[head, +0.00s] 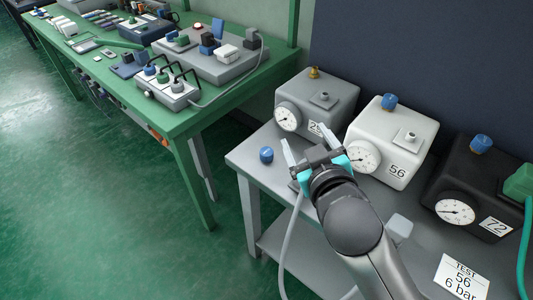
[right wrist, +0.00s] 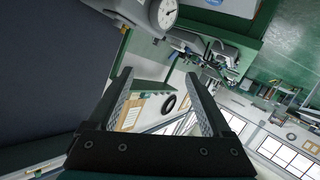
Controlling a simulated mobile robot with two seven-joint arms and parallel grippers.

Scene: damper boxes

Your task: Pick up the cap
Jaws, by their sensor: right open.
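A small blue cap (head: 266,155) stands alone on the grey table at its left end, in front of the grey box (head: 315,100). The grey box has a gauge and a bare brass fitting (head: 314,72) on top. My right gripper (head: 306,143) is to the right of the loose cap, open and empty, in front of the grey box and partly hiding its number label. Its open fingers also show in the right wrist view (right wrist: 158,84), with nothing between them. My left gripper is not in view.
A white box (head: 394,140) marked 56 and a black box (head: 475,185) marked 72 each carry a blue cap. A test card (head: 461,278) lies at the front right. A green bench (head: 180,122) with devices stands left, across a floor gap. A grey hose hangs by my arm.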

